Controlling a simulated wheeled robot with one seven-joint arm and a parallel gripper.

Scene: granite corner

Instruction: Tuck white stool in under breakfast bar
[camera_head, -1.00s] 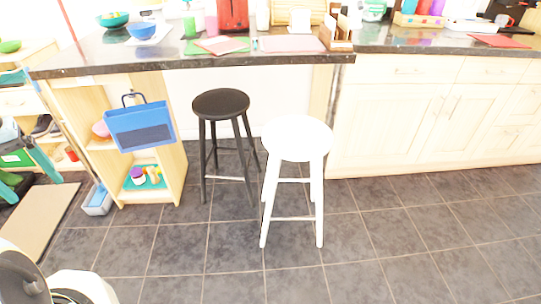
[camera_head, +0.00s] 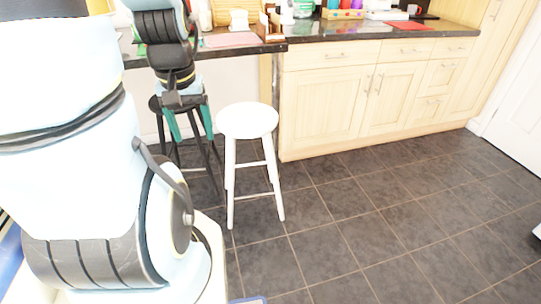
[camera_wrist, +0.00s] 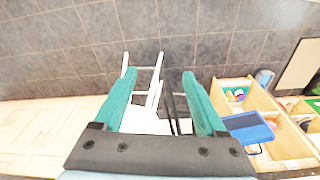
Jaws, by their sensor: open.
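The white stool (camera_head: 247,121) stands upright on the tiles in front of the breakfast bar (camera_head: 229,51), at its right end. Its round seat is clear of the bar's dark top. My gripper (camera_head: 194,138) is open and empty, with teal fingers pointing down, left of the white seat in the head view. The black stool (camera_head: 159,104) stands behind my gripper and is partly hidden by it. In the wrist view, the white stool's legs (camera_wrist: 158,72) show between and beyond the open fingers (camera_wrist: 159,74); contact with the fingers cannot be told.
Pale base cabinets (camera_head: 325,108) stand right of the bar. The dark tiled floor (camera_head: 350,215) is clear in front and to the right. In the wrist view, a wooden shelf unit (camera_wrist: 240,85) with a blue bin (camera_wrist: 250,128) stands at the right.

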